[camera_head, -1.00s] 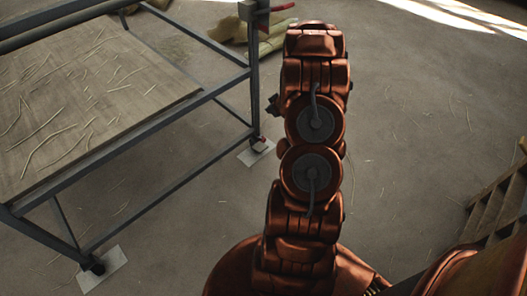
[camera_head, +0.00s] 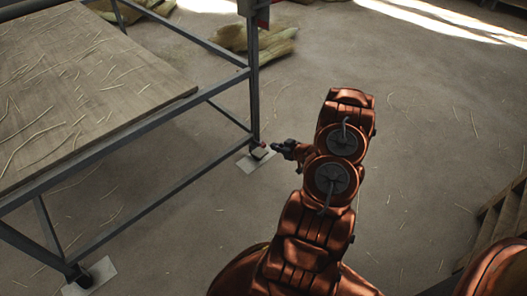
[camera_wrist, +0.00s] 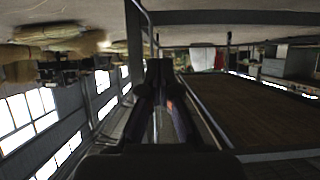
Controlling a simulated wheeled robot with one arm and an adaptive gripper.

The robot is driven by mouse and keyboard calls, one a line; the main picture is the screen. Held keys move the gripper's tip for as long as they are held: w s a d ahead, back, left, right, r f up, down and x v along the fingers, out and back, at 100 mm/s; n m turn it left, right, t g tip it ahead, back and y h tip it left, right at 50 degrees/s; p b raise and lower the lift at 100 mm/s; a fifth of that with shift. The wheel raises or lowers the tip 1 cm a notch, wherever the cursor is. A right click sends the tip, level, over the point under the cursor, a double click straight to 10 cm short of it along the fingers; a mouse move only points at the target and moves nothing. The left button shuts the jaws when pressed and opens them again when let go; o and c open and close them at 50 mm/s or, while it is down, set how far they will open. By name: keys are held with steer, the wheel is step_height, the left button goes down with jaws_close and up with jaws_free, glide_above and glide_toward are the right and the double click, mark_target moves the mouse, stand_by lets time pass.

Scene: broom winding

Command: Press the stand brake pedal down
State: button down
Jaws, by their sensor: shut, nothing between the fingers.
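The stand is a dark metal frame (camera_head: 195,100) at the left of the head view. Its near-right leg ends in a caster foot (camera_head: 258,153) on a pale floor plate (camera_head: 247,163). The brake pedal is at this foot but too small and crowded to make out clearly. My gripper (camera_head: 275,147) is low, just right of the foot, pointing left at it. I cannot tell whether its tip touches the pedal. In the wrist view my dark fingers (camera_wrist: 160,75) are together and hold nothing.
A board strewn with straws (camera_head: 80,95) lies on the stand. Another caster foot (camera_head: 80,278) stands on a plate at lower left. Straw bundles (camera_head: 250,38) lie behind the stand. Wooden steps (camera_head: 500,220) are at the right. The floor between is mostly open.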

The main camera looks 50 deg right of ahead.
steer(key=b, duration=0.3)
glide_above(263, 153)
steer(key=f, duration=0.4)
steer(key=shift+w+a+f, duration=0.1)
steer(key=shift+w+f, duration=0.3)
steer(key=shift+s+f+b, duration=0.15)
steer(key=shift+f+b, duration=0.2)
steer(key=shift+f, duration=0.25)
steer(key=shift+s+f+b, duration=0.15)
steer(key=shift+f+b, duration=0.2)
steer(key=shift+f, duration=0.2)
steer(key=shift+s+f, duration=0.2)
steer(key=shift+f, duration=0.5)
steer(key=shift+d, duration=0.25)
steer(key=shift+a, duration=0.25)
